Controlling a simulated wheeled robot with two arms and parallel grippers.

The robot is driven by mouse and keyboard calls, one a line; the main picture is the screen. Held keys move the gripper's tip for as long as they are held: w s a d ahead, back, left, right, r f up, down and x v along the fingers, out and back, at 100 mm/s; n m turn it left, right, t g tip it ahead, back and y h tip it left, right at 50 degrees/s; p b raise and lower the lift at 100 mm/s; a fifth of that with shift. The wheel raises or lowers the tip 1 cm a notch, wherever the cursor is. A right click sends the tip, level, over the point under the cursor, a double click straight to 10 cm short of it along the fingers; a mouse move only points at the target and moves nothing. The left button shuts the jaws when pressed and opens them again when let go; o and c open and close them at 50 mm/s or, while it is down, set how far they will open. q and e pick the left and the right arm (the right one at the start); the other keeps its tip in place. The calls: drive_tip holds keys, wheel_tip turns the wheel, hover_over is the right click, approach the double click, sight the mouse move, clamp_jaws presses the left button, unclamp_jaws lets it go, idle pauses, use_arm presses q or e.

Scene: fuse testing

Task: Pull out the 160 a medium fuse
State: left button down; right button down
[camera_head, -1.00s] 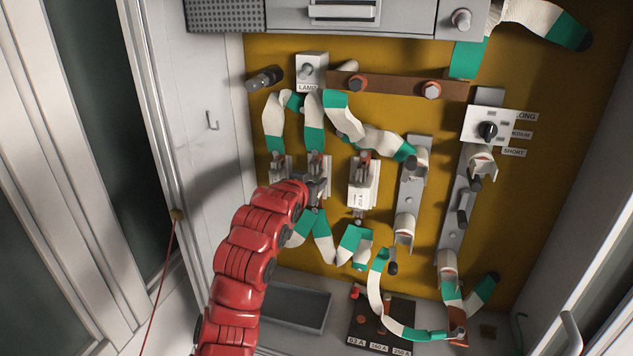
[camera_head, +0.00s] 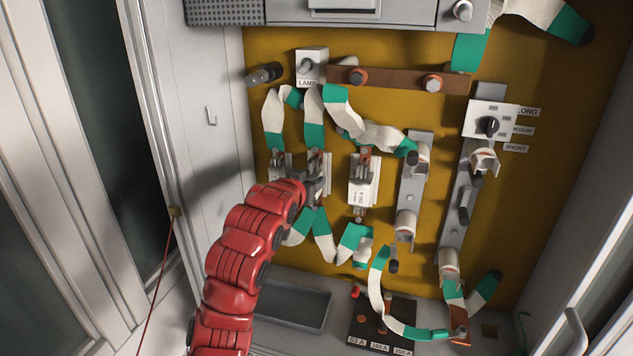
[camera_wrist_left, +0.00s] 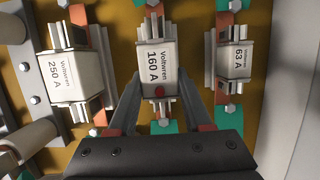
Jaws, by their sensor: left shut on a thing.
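The 160 A fuse (camera_wrist_left: 154,66) is a pale block with a red dot, in the middle of the left wrist view. It sits between metal clips at its top and bottom ends. My left gripper (camera_wrist_left: 158,84) has one finger on each side of it and is shut on it. In the head view my left gripper (camera_head: 317,187) is at the middle holder of the yellow panel, and it mostly hides the fuse there. My right gripper is not in view.
The 250 A fuse (camera_wrist_left: 72,75) and the smaller 63 A fuse (camera_wrist_left: 235,60) flank it closely. White-and-green cables (camera_head: 322,235) hang just below. A grey tray (camera_head: 290,306) and a dark block labelled 63 A, 160 A, 250 A (camera_head: 372,325) lie at the cabinet bottom.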

use_arm(q)
drive_tip(key=shift+s+a+b, duration=0.2)
drive_tip(key=shift+s+b, duration=0.4)
drive_tip(key=shift+s, duration=0.1)
drive_tip(key=shift+s+a+b, duration=0.25)
drive_tip(key=shift+s+b, duration=0.35)
drive_tip(key=shift+s, duration=0.05)
drive_tip(key=shift+s+a+b, duration=0.2)
drive_tip(key=shift+s+b, duration=0.4)
drive_tip(key=shift+s, duration=0.1)
